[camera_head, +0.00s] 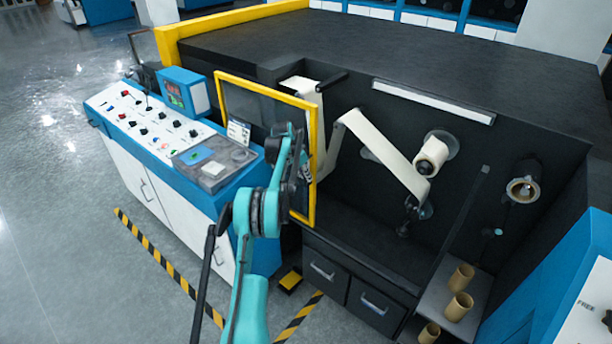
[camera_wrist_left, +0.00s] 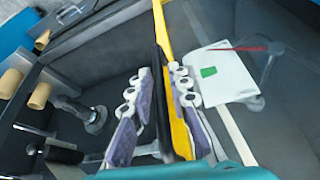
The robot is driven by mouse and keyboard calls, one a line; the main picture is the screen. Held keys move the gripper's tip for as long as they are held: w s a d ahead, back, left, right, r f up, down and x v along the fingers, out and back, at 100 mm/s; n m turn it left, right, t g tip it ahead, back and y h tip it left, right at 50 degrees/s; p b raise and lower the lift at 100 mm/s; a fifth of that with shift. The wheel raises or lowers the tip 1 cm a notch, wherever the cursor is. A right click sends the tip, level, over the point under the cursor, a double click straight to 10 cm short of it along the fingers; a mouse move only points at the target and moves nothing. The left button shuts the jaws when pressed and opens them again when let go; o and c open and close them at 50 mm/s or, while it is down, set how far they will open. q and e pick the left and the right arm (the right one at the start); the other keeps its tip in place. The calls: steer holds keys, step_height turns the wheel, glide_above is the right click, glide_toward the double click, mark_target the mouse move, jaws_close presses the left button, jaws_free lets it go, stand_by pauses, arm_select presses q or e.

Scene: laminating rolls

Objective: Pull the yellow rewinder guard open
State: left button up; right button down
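The yellow rewinder guard (camera_head: 315,150) is a yellow-framed, dark see-through door. In the head view it stands swung out at an angle from the black machine, on the left side of the roll bay. My left gripper (camera_head: 305,165) is at its free upright edge, partly hidden by my own wrist. In the left wrist view, the guard's yellow edge (camera_wrist_left: 165,32) and a black handle bar (camera_wrist_left: 158,75) run between the two padded fingers of my left gripper (camera_wrist_left: 160,85), which look closed around them. My right gripper is not in view.
A control console (camera_head: 150,130) with knobs and a small screen box stands left of the guard. White web and a roll (camera_head: 432,155) lie inside the bay. Cardboard cores (camera_head: 459,306) stand on a shelf at right. Striped floor tape (camera_head: 165,262) marks the floor.

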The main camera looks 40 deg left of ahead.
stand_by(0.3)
arm_select(q)
steer(key=v, duration=1.2)
